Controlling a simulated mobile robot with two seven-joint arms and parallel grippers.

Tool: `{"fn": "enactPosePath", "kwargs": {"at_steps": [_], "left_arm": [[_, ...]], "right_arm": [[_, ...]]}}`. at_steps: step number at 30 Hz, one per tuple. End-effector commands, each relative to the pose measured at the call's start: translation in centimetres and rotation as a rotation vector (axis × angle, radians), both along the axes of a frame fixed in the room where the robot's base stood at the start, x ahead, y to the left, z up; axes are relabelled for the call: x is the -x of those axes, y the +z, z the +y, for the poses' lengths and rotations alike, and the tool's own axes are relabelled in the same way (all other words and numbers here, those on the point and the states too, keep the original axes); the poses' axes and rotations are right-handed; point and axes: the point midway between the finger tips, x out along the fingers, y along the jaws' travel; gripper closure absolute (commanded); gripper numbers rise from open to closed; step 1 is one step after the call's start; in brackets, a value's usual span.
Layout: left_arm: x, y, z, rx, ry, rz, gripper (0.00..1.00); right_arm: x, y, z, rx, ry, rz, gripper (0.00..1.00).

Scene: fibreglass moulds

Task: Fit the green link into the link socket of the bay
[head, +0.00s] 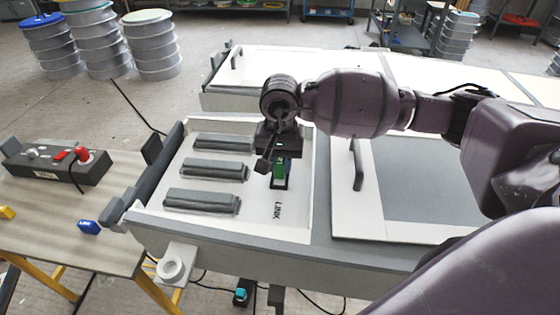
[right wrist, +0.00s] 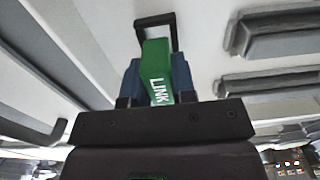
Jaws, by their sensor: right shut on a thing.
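My right gripper (head: 280,160) is shut on the green link (head: 279,171), over the right part of the white bay (head: 240,228). In the right wrist view the link (right wrist: 158,70) stands out between the blue fingers, with white LINK lettering on its face. A dark frame (right wrist: 155,20), which looks like the link socket, shows at the link's far end. In the head view its dark edge (head: 281,185) shows just below the link, above the LINK lettering on the bay floor. I cannot tell whether the link's end is inside it. My left gripper is not in view.
Several grey bars (head: 203,201) lie in the bay left of the gripper. A grey panel with a handle (head: 357,165) is to the right. A table at left holds a control box (head: 55,163) and a blue block (head: 88,227).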

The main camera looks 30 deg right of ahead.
Motion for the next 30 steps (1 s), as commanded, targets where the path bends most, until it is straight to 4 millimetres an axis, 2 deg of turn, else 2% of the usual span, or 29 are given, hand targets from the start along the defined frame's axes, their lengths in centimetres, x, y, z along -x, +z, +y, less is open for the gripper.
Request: {"fn": "enactPosePath", "kwargs": {"at_steps": [30], "left_arm": [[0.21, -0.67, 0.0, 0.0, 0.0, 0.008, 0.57]], "right_arm": [[-0.01, -0.01, 0.03, 0.0, 0.001, 0.0, 1.0]]}}
